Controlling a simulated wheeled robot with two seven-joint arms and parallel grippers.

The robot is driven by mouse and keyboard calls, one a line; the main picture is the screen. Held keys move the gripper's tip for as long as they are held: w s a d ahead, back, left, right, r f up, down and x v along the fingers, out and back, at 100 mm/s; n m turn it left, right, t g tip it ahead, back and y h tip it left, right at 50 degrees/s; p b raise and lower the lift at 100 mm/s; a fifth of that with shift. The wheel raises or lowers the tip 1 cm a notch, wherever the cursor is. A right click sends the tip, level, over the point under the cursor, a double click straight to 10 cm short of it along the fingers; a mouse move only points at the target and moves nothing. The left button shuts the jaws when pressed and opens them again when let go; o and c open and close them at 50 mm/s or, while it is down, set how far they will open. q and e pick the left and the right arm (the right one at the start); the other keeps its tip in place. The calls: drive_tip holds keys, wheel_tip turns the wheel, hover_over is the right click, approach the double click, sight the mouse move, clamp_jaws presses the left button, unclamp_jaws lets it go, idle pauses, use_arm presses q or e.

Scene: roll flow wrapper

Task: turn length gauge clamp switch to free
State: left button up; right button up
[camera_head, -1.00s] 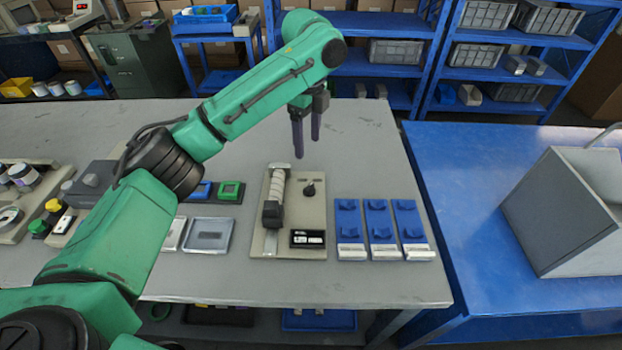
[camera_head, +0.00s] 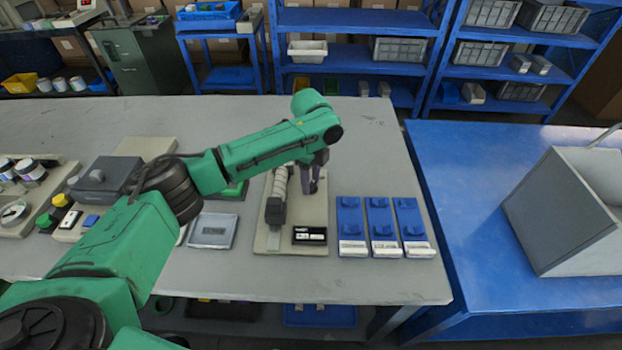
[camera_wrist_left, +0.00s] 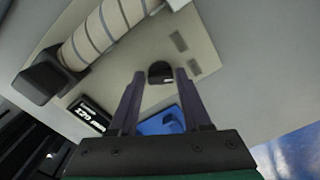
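The length gauge (camera_head: 320,212) is a beige plate on the grey table, with a ribbed white-and-black cylinder (camera_head: 279,187) on its left and a black display (camera_head: 309,236) at its front. The display also shows in the left wrist view (camera_wrist_left: 90,114) and seems to read 120 mm. My left gripper (camera_head: 310,189) is low over the plate's right side, fingers pointing down. In the left wrist view it (camera_wrist_left: 161,75) is open, with the small black clamp switch knob (camera_wrist_left: 160,72) between its fingertips. Contact cannot be told. In the head view the gripper mostly hides the knob. My right gripper is out of view.
Three blue switch units (camera_head: 381,228) stand close to the plate's right. A grey tray (camera_head: 213,231) and a grey box (camera_head: 105,176) lie to its left. The table's back right is clear. A blue table (camera_head: 470,190) with a grey bin (camera_head: 560,210) stands at right.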

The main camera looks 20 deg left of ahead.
use_arm(q)
clamp_jaws()
drive_tip(key=shift+r+n+p, duration=0.25)
drive_tip(key=shift+n+p, duration=0.25)
drive_tip(key=shift+p, duration=0.45)
drive_tip(key=n+p, duration=0.6)
drive_tip(key=p, duration=0.2)
drive_tip(key=shift+n, duration=0.3)
drive_tip(key=n+p, duration=0.2)
drive_tip(key=n, duration=0.1)
drive_tip(key=shift+f+n+p, duration=0.15)
drive_tip(key=shift+n+p, duration=0.25)
drive_tip(key=shift+n, duration=0.3)
